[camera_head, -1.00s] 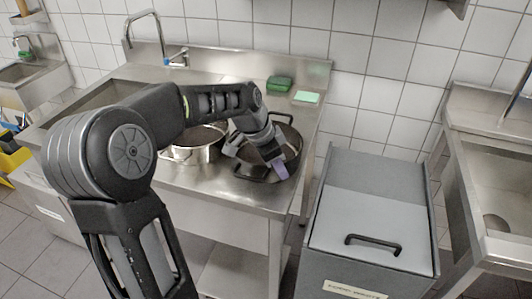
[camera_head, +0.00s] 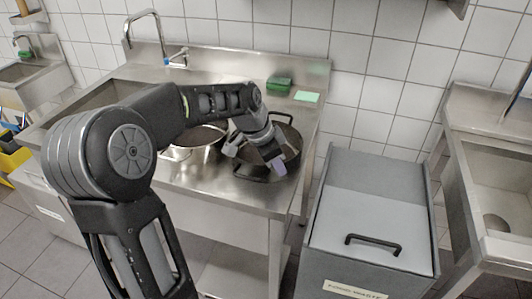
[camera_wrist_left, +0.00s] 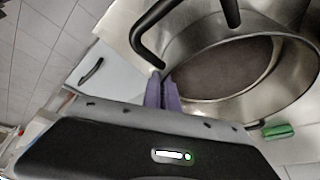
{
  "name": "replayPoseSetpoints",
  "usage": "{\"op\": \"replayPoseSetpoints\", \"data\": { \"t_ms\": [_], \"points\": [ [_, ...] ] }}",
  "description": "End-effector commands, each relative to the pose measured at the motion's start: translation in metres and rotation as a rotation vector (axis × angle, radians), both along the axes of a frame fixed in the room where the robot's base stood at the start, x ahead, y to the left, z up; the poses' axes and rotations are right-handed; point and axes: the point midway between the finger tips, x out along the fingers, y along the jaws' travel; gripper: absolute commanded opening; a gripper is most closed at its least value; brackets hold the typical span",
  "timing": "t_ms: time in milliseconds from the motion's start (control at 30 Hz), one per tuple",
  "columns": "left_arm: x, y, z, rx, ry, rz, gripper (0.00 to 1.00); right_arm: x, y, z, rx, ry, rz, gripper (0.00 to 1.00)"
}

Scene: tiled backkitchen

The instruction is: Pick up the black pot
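The black pot (camera_head: 291,140) stands on the steel counter, with one loop handle at its far side and one at its near side. My left gripper (camera_head: 277,164) reaches over its near side and covers part of it. In the left wrist view, the pot (camera_wrist_left: 220,68) shows a dark floor and shiny inner wall. The purple fingers of my left gripper (camera_wrist_left: 162,92) are close together at the end of a black handle (camera_wrist_left: 147,22). I cannot tell whether they grip it. My right gripper is out of view.
A steel pot (camera_head: 192,152) stands just left of the black pot. A green sponge (camera_head: 279,84) and a pale green cloth or pad (camera_head: 306,96) lie behind. A grey waste bin (camera_head: 370,213) stands right of the counter. A tap (camera_head: 157,38) rises at the back.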

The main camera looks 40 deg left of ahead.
Motion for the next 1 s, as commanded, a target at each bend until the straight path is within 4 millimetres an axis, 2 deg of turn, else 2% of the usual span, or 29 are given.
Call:
{"op": "replayPoseSetpoints", "data": {
  "t_ms": [667, 1000],
  "points": [
    [0.0000, 0.0000, -0.0001, 0.000, 0.000, 0.000, 0.00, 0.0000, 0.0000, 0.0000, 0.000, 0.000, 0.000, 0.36],
    [0.0011, 0.0004, 0.0063, 0.002, -0.005, 0.000, 0.00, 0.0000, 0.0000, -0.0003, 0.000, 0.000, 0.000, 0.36]
  ]
}}
